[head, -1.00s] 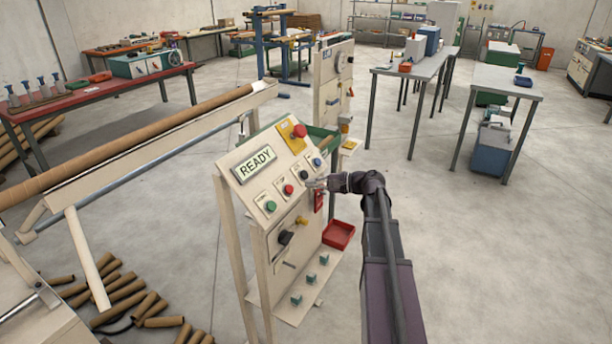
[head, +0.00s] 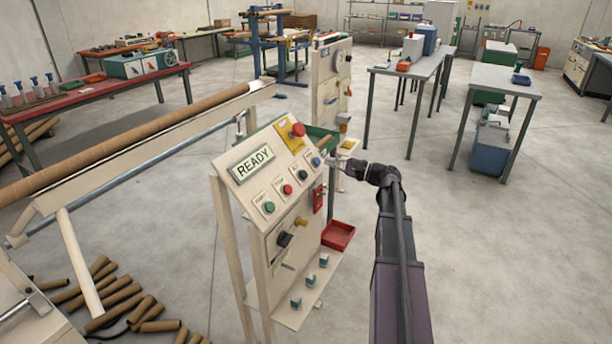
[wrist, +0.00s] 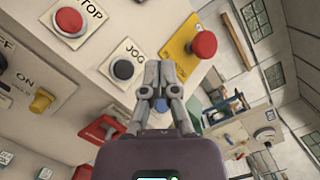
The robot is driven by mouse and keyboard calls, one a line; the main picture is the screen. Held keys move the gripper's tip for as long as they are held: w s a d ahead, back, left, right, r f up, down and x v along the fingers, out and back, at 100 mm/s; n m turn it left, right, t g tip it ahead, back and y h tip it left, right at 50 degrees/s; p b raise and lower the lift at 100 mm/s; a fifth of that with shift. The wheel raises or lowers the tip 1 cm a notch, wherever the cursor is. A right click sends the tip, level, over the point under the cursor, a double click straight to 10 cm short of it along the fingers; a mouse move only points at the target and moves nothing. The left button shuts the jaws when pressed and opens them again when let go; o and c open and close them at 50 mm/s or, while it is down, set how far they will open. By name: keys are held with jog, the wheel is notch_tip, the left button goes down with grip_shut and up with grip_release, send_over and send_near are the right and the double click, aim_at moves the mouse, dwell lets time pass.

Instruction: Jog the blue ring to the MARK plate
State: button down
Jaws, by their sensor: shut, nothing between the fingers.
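Contact cannot be told. I cannot make out the blue ring or the MARK plate.
A red emergency button (head: 298,130) on a yellow plate sits at the panel's top. A black knob (head: 284,239) and a yellow knob (head: 301,222) are on the front below. A long brown tube (head: 130,137) runs left. Open floor lies right of the panel.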

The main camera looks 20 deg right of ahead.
aim_at(303, 175)
jog(key=w+a+f+b, duration=0.4)
jog(key=w+f+b, duration=0.1)
jog(key=shift+f, duration=0.25)
dwell(0.4)
jog(key=shift+w+a+f, duration=0.1)
dwell(1.4)
jog(key=shift+w+a+f+b, duration=0.1)
jog(key=shift+w+f+b, duration=0.05)
jog(key=shift+b, duration=0.25)
jog(key=shift+w+a+f, duration=0.15)
jog(key=shift+w, duration=0.05)
dwell(1.6)
jog(key=shift+s+d+r+p, duration=0.3)
jog(key=shift+s+d+r, duration=0.05)
jog(key=shift+s+r, duration=0.1)
